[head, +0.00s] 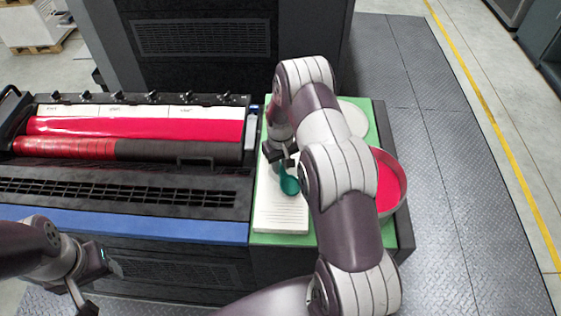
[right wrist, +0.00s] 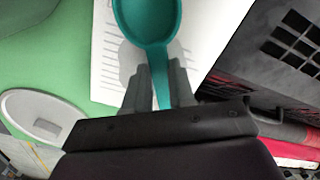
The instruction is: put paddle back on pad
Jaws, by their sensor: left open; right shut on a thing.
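The teal paddle (head: 289,184) has a rounded spoon-like head, which also shows in the right wrist view (right wrist: 150,18). My right gripper (head: 284,157) is shut on its handle, seen close in the right wrist view (right wrist: 160,80). The white lined pad (head: 280,217) lies on the green top; part of it shows in the right wrist view (right wrist: 108,62). The paddle head is over the pad, with a shadow beside it; I cannot tell whether they touch. My left gripper (head: 97,284) is open and empty at the lower left, away from the pad.
A round tub of red ink (head: 390,182) stands right of the pad, partly behind my right arm. A pale round lid (head: 353,118) lies behind it on the green top (head: 265,239). The press with red rollers (head: 65,147) is to the left.

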